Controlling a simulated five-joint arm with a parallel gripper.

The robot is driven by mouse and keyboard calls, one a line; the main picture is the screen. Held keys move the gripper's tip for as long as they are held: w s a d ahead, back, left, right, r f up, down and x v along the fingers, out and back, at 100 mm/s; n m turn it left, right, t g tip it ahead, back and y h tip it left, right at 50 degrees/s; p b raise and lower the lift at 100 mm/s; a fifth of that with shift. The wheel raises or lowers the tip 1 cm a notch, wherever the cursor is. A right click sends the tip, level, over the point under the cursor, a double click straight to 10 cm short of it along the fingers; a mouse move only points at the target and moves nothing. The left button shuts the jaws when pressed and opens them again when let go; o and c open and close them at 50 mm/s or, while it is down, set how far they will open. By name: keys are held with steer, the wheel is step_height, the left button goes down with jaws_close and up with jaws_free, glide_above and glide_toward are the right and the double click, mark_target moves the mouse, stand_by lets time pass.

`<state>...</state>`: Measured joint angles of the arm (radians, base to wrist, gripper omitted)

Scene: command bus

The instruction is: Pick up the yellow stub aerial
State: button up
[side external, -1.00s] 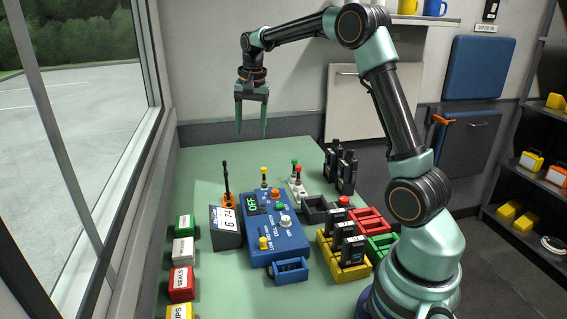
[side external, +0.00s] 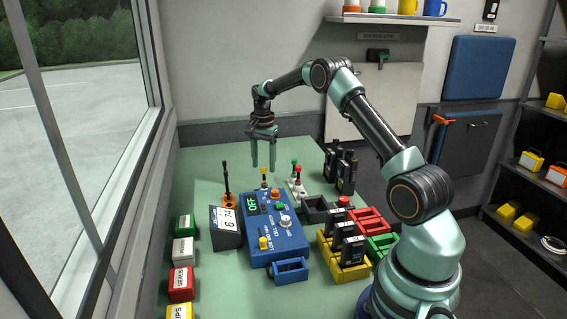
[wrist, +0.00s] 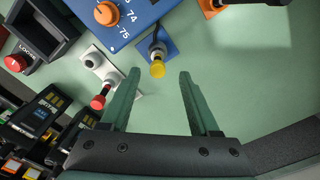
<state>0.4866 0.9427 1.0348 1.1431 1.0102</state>
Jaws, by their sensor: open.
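The yellow stub aerial (side external: 264,171) is a short upright stub with a yellow tip at the far end of the blue control box. In the wrist view its yellow tip (wrist: 157,70) and dark stem rise from a small blue base. My gripper (side external: 264,166) points down, with its green fingers just above or around the tip; I cannot tell the exact height. In the wrist view, my open gripper (wrist: 159,75) has the yellow tip between the lines of its two fingers, near the fingertips. Nothing is held.
A red-tipped aerial (wrist: 97,102) stands close to my left finger in the wrist view. A black aerial (side external: 227,185) on an orange base stands to the left. The blue control box (side external: 283,242) and dark radios (side external: 346,172) are nearby.

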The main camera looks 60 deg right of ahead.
mark_target(264, 173)
steer(key=shift+s+a+f, duration=0.15)
steer(key=shift+f, duration=1.2)
steer(key=shift+s+a+f, duration=0.1)
steer(key=shift+a+f, duration=0.05)
steer(key=shift+f, duration=1.2)
steer(key=shift+c, duration=0.4)
jaws_close()
